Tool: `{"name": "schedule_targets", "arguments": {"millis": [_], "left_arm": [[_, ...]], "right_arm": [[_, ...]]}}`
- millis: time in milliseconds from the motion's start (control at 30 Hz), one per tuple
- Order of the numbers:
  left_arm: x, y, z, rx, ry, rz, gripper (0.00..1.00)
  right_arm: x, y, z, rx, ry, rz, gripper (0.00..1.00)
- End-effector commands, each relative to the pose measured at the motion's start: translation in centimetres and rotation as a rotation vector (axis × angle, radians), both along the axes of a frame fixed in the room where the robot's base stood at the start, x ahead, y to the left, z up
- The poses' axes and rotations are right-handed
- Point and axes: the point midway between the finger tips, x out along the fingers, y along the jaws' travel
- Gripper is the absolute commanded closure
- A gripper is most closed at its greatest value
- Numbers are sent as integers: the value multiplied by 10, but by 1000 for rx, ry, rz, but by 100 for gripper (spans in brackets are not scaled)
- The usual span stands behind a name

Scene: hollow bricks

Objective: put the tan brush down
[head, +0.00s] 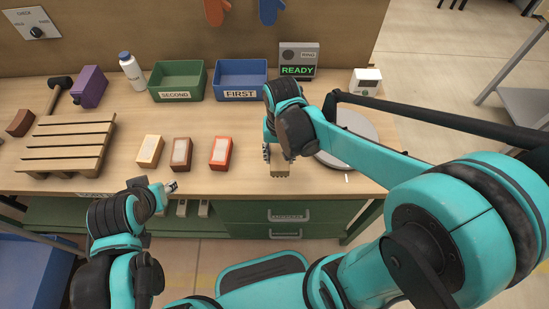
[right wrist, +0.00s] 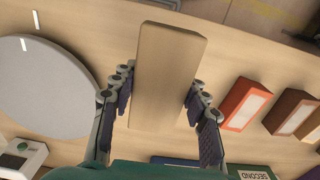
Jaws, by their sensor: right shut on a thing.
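The tan brush (head: 280,171) is in my right gripper (head: 279,153), over the front part of the bench, left of the round grey disc. In the right wrist view the brush (right wrist: 168,75) shows as a long tan block between the two fingers (right wrist: 157,110), which are shut on it. I cannot tell whether its underside touches the bench top. My left gripper (head: 168,187) is empty at the bench's front edge, below the cream brick; its jaws are too small to read.
A cream brick (head: 150,151), a brown brick (head: 180,153) and a red-orange brick (head: 221,153) stand left of the brush. The grey disc (head: 356,124) lies close on the right. Green (head: 180,81) and blue (head: 240,80) bins stand behind. A slatted pallet (head: 67,145) is at left.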

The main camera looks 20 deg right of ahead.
Motion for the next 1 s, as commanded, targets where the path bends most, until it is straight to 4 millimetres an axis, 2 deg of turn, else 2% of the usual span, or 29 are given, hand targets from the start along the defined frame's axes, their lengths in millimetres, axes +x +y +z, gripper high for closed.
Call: {"name": "schedule_targets", "arguments": {"millis": [33, 100, 300, 467, 600, 700, 1000], "left_arm": [[0, 0, -10, 0, 0, 0, 60], [0, 0, -16, 0, 0, 0, 60], [0, 0, -23, 0, 0, 0, 60], [0, 0, -28, 0, 0, 0, 60], [0, 0, -41, 0, 0, 0, 60], [0, 0, -46, 0, 0, 0, 60], [0, 0, -45, 0, 0, 0, 60]], "right_arm": [[13, 2, -13, 0, 0, 0, 86], [28, 5, -21, 0, 0, 0, 86], [52, 9, -34, 0, 0, 0, 86], [55, 9, -43, 0, 0, 0, 86], [55, 9, -66, 0, 0, 0, 86], [55, 9, -76, 0, 0, 0, 86], [55, 9, -76, 0, 0, 0, 86]]}}
